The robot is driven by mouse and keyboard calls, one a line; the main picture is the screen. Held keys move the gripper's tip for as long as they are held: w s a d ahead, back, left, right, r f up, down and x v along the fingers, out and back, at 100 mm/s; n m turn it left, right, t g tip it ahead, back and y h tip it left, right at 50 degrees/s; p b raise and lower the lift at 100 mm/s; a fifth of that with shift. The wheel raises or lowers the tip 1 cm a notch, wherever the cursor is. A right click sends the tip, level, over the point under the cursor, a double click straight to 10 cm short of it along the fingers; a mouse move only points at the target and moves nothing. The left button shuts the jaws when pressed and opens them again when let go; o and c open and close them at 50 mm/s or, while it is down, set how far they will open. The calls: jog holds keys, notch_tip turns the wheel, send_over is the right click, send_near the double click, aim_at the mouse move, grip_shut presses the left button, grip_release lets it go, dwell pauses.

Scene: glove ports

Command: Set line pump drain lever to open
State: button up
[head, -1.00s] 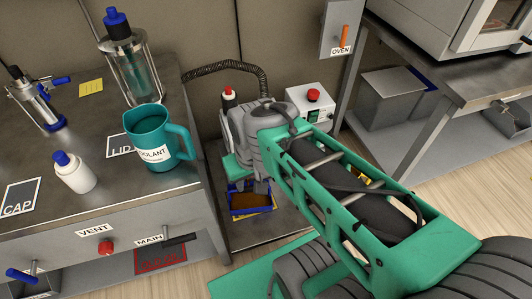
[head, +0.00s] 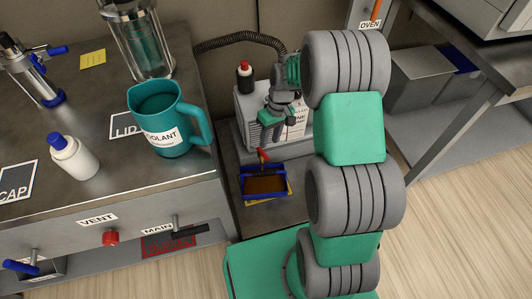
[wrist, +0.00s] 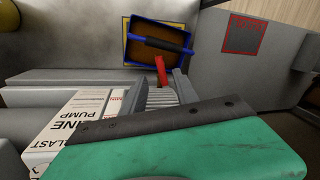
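The line pump (head: 245,108) is a grey box with a white printed label, low between the bench and the oven table. Its label (wrist: 80,122) shows in the wrist view. A red drain lever (head: 262,155) sticks out at the pump's lower front, above a blue-rimmed tray. In the wrist view the red lever (wrist: 161,70) lies just beyond the gap between my fingertips. My gripper (head: 271,130) is in front of the pump, just above the lever. Its fingers (wrist: 160,88) are apart with nothing visibly held. The lever's base is partly hidden.
The bench (head: 110,190) with a teal coolant jug (head: 170,110) stands left. A black hose (head: 235,38) runs behind. Open floor (head: 440,220) lies right.

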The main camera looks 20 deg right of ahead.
aim_at(265, 155)
jog(key=f+b, duration=0.1)
jog(key=f, duration=0.2)
jog(key=a+f+b, duration=0.1)
jog(key=f, duration=0.2)
jog(key=shift+s+a+f, duration=0.2)
jog(key=shift+f, duration=0.15)
grip_shut()
jog(key=shift+r, duration=0.15)
